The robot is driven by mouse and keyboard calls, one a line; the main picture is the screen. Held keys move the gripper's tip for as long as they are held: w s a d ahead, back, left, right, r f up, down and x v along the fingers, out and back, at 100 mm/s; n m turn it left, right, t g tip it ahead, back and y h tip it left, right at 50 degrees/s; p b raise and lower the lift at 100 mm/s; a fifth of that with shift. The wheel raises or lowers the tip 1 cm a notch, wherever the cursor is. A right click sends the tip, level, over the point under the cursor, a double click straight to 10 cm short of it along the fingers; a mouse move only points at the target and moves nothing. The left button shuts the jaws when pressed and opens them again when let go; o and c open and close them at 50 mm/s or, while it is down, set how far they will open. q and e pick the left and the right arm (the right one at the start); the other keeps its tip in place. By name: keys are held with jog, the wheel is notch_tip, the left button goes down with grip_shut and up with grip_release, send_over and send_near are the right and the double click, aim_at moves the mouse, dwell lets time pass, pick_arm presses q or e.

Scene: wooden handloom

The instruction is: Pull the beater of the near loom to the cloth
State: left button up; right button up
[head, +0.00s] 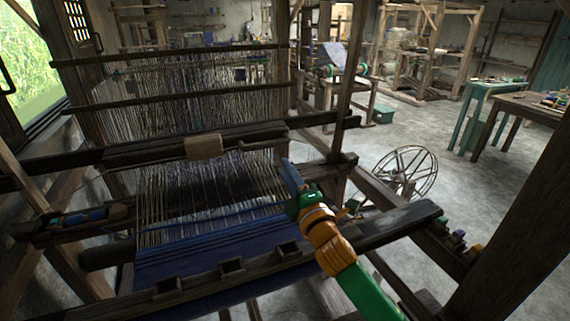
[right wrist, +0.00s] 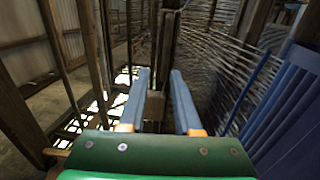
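The near loom's beater (head: 150,151) is a dark wooden bar across the warp, with a pale block (head: 204,145) at its middle. It stands apart from the blue cloth (head: 200,257), with bare warp threads (head: 200,195) between them. The cloth also shows at the right of the right wrist view (right wrist: 290,125). My right gripper (head: 291,176) is at the right edge of the warp, nearer than the beater and to its lower right. In the right wrist view its two blue fingers (right wrist: 159,76) are apart, with no held object visible. My left gripper is out of view.
A notched front beam (head: 330,247) crosses below the right arm. A wooden side post (head: 345,100) and rails stand close right of the gripper. A shuttle-like piece with blue yarn (head: 85,217) lies at left. A spoked wheel (head: 405,172) stands on the floor beyond.

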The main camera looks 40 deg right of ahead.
jog(key=p+x, duration=0.1)
jog(key=x, duration=0.4)
jog(key=shift+w+r, duration=0.15)
jog(key=shift+w, duration=0.25)
jog(key=shift+s, duration=0.1)
jog(key=shift+c, duration=0.3)
grip_shut()
dwell(0.5)
